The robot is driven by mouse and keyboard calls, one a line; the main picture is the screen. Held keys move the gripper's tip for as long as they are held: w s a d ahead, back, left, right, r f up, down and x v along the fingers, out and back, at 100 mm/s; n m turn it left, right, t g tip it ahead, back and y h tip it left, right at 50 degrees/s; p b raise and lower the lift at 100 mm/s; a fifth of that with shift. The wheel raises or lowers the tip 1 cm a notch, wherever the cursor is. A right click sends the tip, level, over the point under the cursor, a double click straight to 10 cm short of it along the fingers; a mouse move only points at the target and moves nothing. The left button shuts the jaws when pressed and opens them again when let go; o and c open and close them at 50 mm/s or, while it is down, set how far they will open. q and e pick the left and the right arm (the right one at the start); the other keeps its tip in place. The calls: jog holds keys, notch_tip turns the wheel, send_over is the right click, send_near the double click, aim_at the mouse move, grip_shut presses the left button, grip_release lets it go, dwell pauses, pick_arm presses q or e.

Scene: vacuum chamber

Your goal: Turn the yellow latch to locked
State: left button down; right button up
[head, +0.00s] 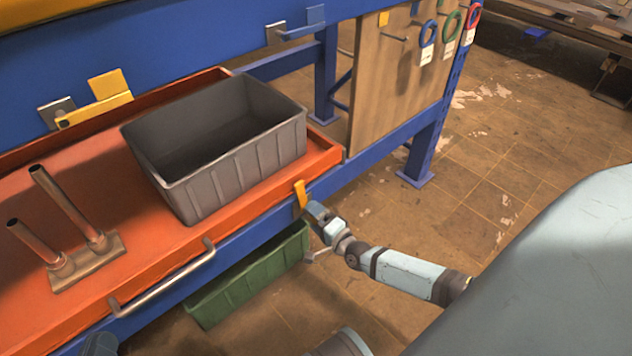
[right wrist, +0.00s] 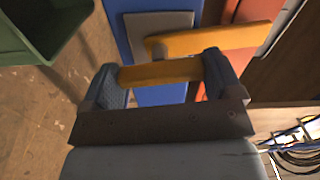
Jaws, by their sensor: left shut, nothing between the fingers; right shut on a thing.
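The yellow latch (head: 299,194) is on the drawer's front edge, near its right corner. In the head view its visible part stands roughly upright, leaning slightly. My right gripper (head: 318,212) is at its lower end. In the right wrist view, the right gripper's blue fingers (right wrist: 160,75) are shut on the latch's near bar. Another yellow length of the latch (right wrist: 215,40) runs behind, by a grey plate (right wrist: 160,24) on a blue surface. My left gripper (head: 100,344) shows only as a dark tip at the bottom left; it is shut, apart from the latch.
A grey bin (head: 225,165) and a metal two-post stand (head: 88,262) sit in the orange drawer (head: 130,265), which has a bar handle (head: 165,283). A green bin (head: 245,275) is below. Another yellow bracket (head: 105,98) is at the back. Open floor lies right.

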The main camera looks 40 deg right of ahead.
pick_arm(q)
jog(key=shift+f, duration=0.15)
pick_arm(e)
jog(key=shift+m, duration=1)
jog(key=o, duration=1.1)
pick_arm(q)
jog(key=r+t+p, duration=0.1)
jog(key=r, duration=0.1)
jog(key=r+t+p, duration=0.1)
jog(key=r+p, duration=0.1)
jog(key=r, duration=0.1)
jog(key=shift+a+r+n+p, duration=0.2)
jog(key=shift+r+n+p, duration=0.1)
pick_arm(e)
jog(key=s+d, duration=0.1)
jog(key=s, duration=1.3)
